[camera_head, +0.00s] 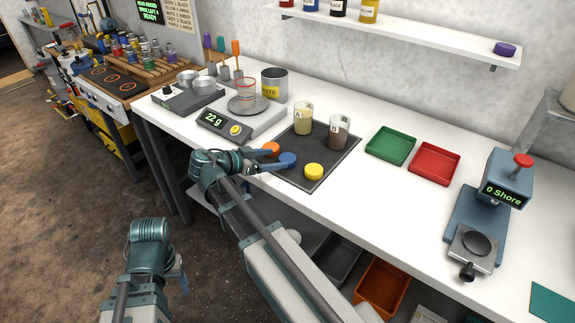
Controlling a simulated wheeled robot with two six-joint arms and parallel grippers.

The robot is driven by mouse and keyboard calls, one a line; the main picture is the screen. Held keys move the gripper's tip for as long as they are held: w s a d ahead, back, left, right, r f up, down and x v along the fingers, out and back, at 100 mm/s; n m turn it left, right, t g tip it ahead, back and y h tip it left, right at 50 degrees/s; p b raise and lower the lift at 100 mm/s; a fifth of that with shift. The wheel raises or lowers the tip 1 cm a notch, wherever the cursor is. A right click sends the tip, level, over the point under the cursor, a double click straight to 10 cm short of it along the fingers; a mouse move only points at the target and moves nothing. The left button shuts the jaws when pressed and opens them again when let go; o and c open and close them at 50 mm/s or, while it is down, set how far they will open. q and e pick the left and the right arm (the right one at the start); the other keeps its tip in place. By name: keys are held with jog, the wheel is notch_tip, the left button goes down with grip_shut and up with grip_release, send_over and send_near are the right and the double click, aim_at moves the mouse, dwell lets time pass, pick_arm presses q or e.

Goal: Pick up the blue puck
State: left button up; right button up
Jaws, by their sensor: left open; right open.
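The blue puck (288,159) lies on the dark mat (321,165) near its left edge. An orange puck (271,148) is just behind and left of it, and a yellow puck (313,171) is to its right. My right gripper (277,160) is open, with its fingers reaching in from the left to the blue puck. I cannot tell whether the fingers touch it, and they partly cover the pucks. My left gripper (181,276) is open, low at the lower left, away from the table; its fingers are mostly hidden.
Cups A (303,117) and B (338,132) stand on the mat behind the pucks. A scale (240,118) is at the left. Green (390,146) and red (435,163) trays and a hardness tester (492,205) are to the right. The front table area right of the mat is clear.

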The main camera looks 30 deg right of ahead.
aim_at(288, 158)
jog(key=shift+d+f, duration=0.1)
jog(key=shift+d, duration=0.3)
jog(key=b+x, duration=0.2)
jog(key=x, duration=0.2)
jog(key=shift+s+d+f, duration=0.1)
jog(key=shift+f, duration=0.25)
jog(key=shift+d, duration=0.4)
jog(key=c, duration=1.1)
jog(key=shift+r, duration=0.1)
jog(key=shift+c, duration=0.2)
